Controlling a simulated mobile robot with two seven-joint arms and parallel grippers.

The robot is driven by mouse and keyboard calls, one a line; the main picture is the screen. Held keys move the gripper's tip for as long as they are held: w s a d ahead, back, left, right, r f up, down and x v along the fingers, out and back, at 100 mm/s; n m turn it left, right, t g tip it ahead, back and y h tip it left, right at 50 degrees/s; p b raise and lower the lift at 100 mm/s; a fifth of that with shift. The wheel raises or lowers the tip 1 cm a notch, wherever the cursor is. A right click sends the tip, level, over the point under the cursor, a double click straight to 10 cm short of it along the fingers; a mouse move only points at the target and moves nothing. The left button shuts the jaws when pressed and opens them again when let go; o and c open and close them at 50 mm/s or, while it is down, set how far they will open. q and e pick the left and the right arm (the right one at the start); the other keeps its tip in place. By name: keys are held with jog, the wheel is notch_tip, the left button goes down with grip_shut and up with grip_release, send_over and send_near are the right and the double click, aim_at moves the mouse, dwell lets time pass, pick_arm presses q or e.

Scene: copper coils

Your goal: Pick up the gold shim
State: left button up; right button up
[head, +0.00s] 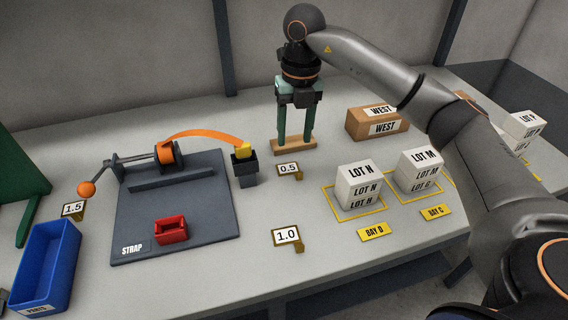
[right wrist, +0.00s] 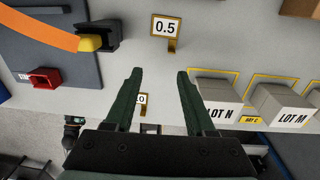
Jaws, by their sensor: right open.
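No thing here is clearly marked as the gold shim. Gold-coloured pieces with white number faces stand on the table: 0.5 (head: 289,169), 1.0 (head: 288,237) and 1.5 (head: 74,209). A yellow block (head: 243,150) sits in a dark holder (head: 246,173) at the end of the orange strap. My right gripper (head: 295,140) points down, open and empty, behind the 0.5 piece in the head view. In the right wrist view the gripper (right wrist: 158,75) has the 0.5 piece (right wrist: 166,28) beyond its tips and the 1.0 piece (right wrist: 142,101) partly hidden between its fingers.
A grey board (head: 215,225) carries the strap reel (head: 169,154) and a red bin (head: 171,231). A blue bin (head: 47,262) stands at left. White lot boxes (head: 357,186) stand at right, with brown WEST boxes (head: 366,124) behind.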

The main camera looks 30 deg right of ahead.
jog(key=d, duration=0.2)
send_near(300, 170)
jog(key=shift+s+a+f+h, duration=0.15)
jog(key=shift+s+a+f, duration=0.2)
jog(key=shift+a, duration=0.2)
jog(key=shift+s+a+f+h, duration=0.15)
jog(key=shift+s+a+f, duration=0.1)
jog(key=shift+s+a, duration=0.25)
jog(key=f, duration=0.5)
jog(key=shift+s+f, duration=0.3)
jog(key=shift+s, duration=0.05)
grip_shut()
